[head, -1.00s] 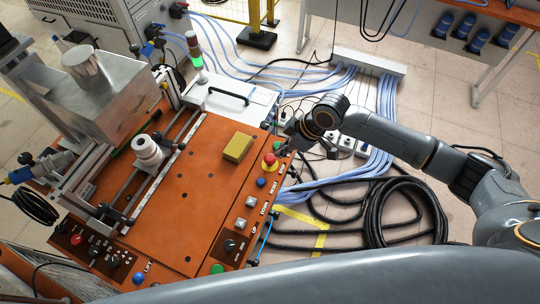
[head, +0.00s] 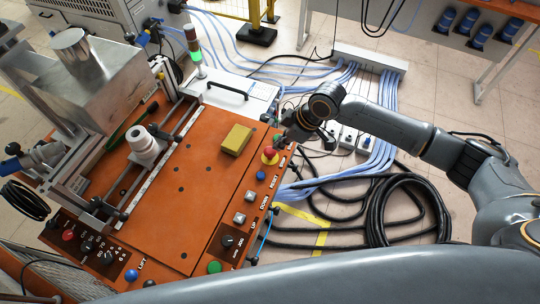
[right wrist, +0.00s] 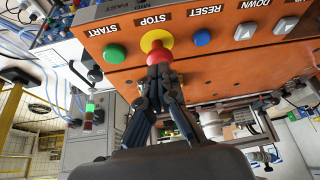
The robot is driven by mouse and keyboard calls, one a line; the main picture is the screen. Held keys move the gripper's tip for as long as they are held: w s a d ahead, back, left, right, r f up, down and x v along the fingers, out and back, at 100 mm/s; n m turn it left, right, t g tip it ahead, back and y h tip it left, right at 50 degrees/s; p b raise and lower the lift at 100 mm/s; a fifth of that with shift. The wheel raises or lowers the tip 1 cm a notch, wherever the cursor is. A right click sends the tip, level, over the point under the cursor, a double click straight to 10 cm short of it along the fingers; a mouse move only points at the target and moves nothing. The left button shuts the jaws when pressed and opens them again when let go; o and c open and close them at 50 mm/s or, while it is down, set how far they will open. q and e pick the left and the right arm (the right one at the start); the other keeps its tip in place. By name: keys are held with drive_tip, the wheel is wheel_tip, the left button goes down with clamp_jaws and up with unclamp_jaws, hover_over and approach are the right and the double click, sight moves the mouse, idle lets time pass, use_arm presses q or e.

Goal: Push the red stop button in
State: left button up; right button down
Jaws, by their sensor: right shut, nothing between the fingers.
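The red stop button (head: 269,154) sits on a yellow collar on the right edge of the orange machine top. In the right wrist view the red button (right wrist: 158,52) is under the STOP label, its cap standing out from the yellow collar. My right gripper (head: 283,143) is beside the button, on its upper right in the head view. Its fingers are together and empty. In the right wrist view the fingertips (right wrist: 159,72) are right at the red cap and overlap its edge; I cannot tell whether they touch it. My left gripper is not in view.
A green start button (right wrist: 114,54) and a blue reset button (right wrist: 202,38) flank the stop button. A yellow block (head: 236,139) lies on the orange top. Cables and a coiled black hose (head: 400,215) lie on the floor to the right.

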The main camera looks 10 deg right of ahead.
sight(272, 151)
drive_tip(key=b+x, duration=0.2)
drive_tip(key=x, duration=0.1)
drive_tip(key=shift+f, duration=0.1)
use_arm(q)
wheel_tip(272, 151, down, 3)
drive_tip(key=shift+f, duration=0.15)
use_arm(e)
drive_tip(key=shift+d+r, duration=0.15)
drive_tip(key=shift+r, duration=0.1)
drive_tip(key=shift+s+d+r+p, duration=0.25)
drive_tip(key=shift+d+p, duration=0.2)
drive_tip(key=shift+p, duration=0.2)
drive_tip(key=shift+s+d+r+p, duration=0.25)
drive_tip(key=shift+d+p, duration=0.2)
drive_tip(key=shift+p, duration=0.15)
drive_tip(key=shift+s+d, duration=0.15)
drive_tip(key=shift+d, duration=0.15)
drive_tip(key=shift+s+f, duration=0.1)
drive_tip(key=shift+f, duration=0.05)
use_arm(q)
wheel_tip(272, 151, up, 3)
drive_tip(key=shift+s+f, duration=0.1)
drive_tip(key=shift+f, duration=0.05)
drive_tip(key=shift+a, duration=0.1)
